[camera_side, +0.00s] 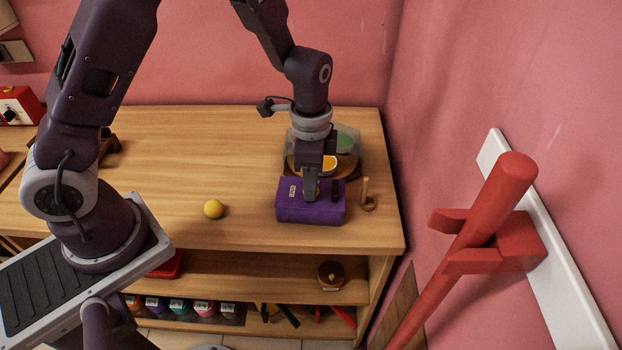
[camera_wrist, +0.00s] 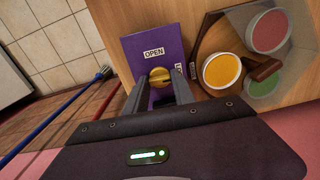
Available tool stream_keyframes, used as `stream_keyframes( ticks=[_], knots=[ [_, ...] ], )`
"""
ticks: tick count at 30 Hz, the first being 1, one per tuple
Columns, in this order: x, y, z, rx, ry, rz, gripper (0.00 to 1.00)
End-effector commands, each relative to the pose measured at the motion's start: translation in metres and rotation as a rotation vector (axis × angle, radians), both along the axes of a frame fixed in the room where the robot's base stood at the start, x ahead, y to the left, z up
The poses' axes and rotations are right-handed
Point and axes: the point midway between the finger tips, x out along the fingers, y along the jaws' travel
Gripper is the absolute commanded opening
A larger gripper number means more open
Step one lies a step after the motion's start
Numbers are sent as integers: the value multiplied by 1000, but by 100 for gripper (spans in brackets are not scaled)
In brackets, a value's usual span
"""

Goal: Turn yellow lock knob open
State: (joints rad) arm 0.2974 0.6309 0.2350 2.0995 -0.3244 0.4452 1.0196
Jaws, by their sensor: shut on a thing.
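The purple lock box (camera_side: 310,213) stands near the front right of the wooden shelf top. In the wrist view the box (camera_wrist: 142,42) shows a white OPEN label (camera_wrist: 153,53) and part of another label at its right edge. The yellow lock knob (camera_wrist: 159,74) sits on the box's face, a dark slot across it. My gripper (camera_wrist: 160,93) is shut on the knob, one finger on each side. In the side view my gripper (camera_side: 311,192) comes down onto the box from above and hides the knob.
Behind the box is a clear case with a yellow disc (camera_side: 330,163) and a green one (camera_side: 344,142). A wooden hook (camera_side: 368,195) stands right of the box. A yellow ball (camera_side: 213,209) lies to the left. A red handle (camera_side: 490,225) is on the right wall.

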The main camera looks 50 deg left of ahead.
Motion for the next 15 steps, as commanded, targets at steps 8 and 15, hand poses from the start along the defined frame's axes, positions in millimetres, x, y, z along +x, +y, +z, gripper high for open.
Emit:
stream_keyframes(
  ticks=[8,15],
  knots=[
    [0,0,0,-1,-1,37,0],
    [0,0,0,-1,-1,134,0]
  ],
)
